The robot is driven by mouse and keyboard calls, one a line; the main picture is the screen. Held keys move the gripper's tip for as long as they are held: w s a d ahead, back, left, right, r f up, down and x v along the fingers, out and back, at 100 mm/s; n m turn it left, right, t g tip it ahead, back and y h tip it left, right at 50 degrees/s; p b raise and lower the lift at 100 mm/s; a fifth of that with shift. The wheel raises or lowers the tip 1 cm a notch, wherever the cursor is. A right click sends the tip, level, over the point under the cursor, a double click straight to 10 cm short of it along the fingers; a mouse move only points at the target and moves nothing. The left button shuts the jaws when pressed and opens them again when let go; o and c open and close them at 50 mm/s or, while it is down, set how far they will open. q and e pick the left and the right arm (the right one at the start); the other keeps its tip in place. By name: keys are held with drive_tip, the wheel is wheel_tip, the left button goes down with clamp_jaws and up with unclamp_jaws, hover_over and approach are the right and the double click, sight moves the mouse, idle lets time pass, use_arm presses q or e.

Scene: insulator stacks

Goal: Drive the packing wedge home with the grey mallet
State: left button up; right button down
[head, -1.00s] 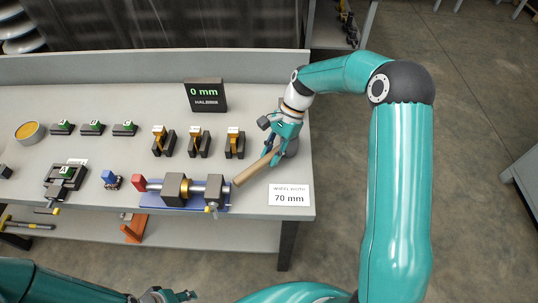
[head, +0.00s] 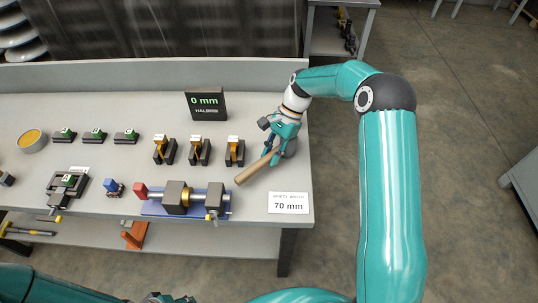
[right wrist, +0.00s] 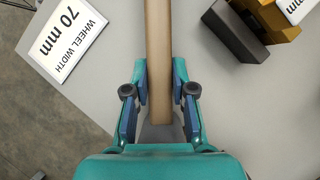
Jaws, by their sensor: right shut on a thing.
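The grey mallet lies at the bench's right end, with its wooden handle (head: 257,168) pointing toward the front left and its grey head (head: 290,147) partly hidden by the gripper. My right gripper (head: 273,154) is shut on the handle close to the head. In the right wrist view the handle (right wrist: 158,60) runs between the fingers (right wrist: 160,105). A clamp-like fixture with dark blocks (head: 175,196) sits on a blue base, with a red block (head: 140,191) at its left end. I cannot tell which piece is the packing wedge. My left gripper (head: 170,299) is barely in view at the bottom edge.
A display reading 0 mm (head: 206,103) stands at the back. Several dark holders with orange pieces (head: 199,151) stand between it and the fixture. A "wheel width 70 mm" card (head: 289,202) lies at the front right corner. A small blue piece (head: 114,187) is left of the fixture.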

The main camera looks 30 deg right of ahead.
drive_tip(key=shift+w+d, duration=0.15)
drive_tip(key=shift+w, duration=0.1)
drive_tip(key=shift+w+d+r, duration=0.1)
drive_tip(key=shift+w, duration=0.05)
idle(1.8)
drive_tip(key=shift+s+a, duration=0.4)
drive_tip(key=shift+s, duration=0.25)
drive_tip(key=shift+s+a, duration=0.4)
drive_tip(key=shift+s, duration=0.25)
drive_tip(key=shift+r, duration=0.1)
wheel_tip(320, 180, up, 8)
drive_tip(key=p, duration=0.6)
